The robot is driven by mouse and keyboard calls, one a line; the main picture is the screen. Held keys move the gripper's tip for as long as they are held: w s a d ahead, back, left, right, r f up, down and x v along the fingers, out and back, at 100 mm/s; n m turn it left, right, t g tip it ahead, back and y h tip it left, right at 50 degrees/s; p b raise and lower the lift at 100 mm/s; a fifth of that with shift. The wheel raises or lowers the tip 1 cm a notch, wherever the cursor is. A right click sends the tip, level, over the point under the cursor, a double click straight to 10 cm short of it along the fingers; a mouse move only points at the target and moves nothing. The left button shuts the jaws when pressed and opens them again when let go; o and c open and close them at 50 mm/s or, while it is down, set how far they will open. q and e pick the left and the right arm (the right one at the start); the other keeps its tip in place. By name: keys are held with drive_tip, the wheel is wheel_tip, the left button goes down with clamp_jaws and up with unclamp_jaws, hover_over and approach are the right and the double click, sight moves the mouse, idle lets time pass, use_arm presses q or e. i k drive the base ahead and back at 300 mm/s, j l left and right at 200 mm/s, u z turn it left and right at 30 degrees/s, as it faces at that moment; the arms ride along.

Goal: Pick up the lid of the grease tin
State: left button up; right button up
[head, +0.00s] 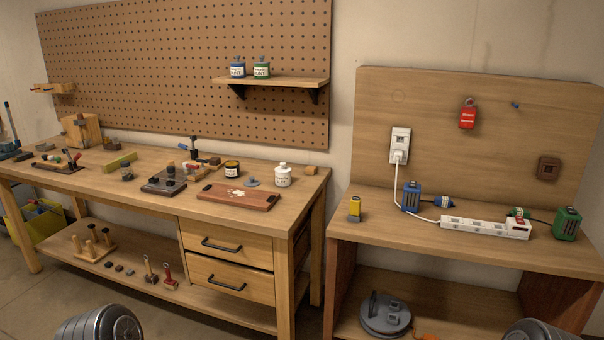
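A small dark tin with an orange-yellow band (232,168), likely the grease tin, stands on the left workbench near its right end. A small flat blue-grey disc with a raised bit (253,182) lies on the bench just right of the tin, apart from it; it looks like a lid, but it is too small to be sure. Neither gripper shows. Only rounded metal parts of my own arms show at the bottom edge, left and right, far from the tin.
A wooden board with pale bits (262,202) lies in front of the disc, and a white jar (283,175) stands right of it. A dark block with knobs (164,181) is to the left. A shelf (290,82) with two bottles hangs above. A second bench (400,228) stands right.

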sight(252, 182)
drive_tip(key=i+j+z, duration=0.2)
drive_tip(key=j, duration=0.2)
drive_tip(key=i+j+z, duration=0.2)
drive_tip(key=j, duration=0.25)
drive_tip(key=i+j+z, duration=0.15)
drive_tip(key=j, duration=0.35)
drive_tip(key=i+j+z, duration=0.2)
drive_tip(key=j, duration=0.25)
drive_tip(key=j+z, duration=0.2)
drive_tip(key=j, duration=0.3)
drive_tip(key=k+j+z, duration=0.2)
drive_tip(key=j, duration=0.6)
drive_tip(key=i, duration=0.1)
